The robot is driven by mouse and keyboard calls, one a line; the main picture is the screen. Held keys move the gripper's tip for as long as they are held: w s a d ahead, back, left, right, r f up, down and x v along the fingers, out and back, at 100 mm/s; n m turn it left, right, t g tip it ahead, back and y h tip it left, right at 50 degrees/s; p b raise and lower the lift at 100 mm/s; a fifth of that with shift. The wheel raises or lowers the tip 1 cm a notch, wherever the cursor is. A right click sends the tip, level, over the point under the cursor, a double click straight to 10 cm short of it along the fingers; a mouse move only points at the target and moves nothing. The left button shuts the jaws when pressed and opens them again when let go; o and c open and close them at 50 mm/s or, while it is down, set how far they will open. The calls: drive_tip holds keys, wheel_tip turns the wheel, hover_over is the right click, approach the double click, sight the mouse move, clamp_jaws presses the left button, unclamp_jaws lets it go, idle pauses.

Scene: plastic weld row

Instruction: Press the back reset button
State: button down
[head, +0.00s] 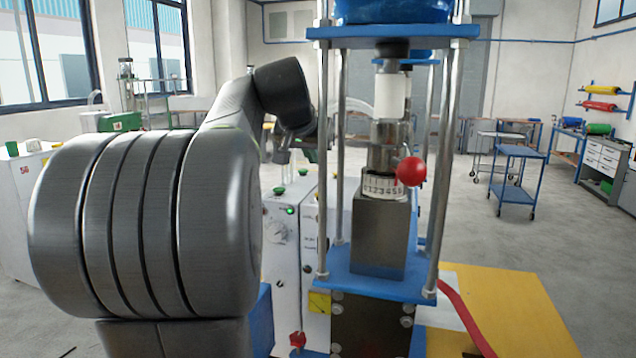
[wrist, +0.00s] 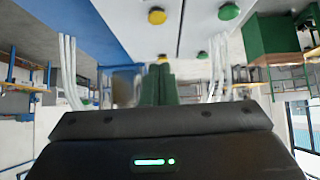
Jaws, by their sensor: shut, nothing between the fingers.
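In the head view a white control box (head: 283,250) stands behind and left of the blue press frame. Green buttons show on the box tops, a nearer one (head: 279,190) and a farther one (head: 303,171). My gripper (head: 283,155) is above these tops, small and partly hidden by my arm. In the wrist view my gripper (wrist: 160,75) has its green fingers shut and empty. A yellow button (wrist: 162,58) shows just past the fingertips, and a green button (wrist: 202,55) beside it. Another yellow button (wrist: 157,15) and green button (wrist: 229,11) are farther up. I cannot tell which is the back reset button or whether the fingertips touch one.
The blue press frame (head: 372,285) with steel columns and a red ball knob (head: 411,171) stands right of my arm. Clear hoses (wrist: 218,65) rise on both sides of the fingers in the wrist view. Open floor with blue carts (head: 518,170) lies at the right.

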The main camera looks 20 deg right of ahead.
drive_tip(key=x, duration=0.5)
drive_tip(key=shift+w+d+f+p, duration=0.1)
drive_tip(key=shift+d+f+p, duration=0.05)
drive_tip(key=shift+f+p, duration=0.25)
drive_tip(key=shift+f, duration=1.7)
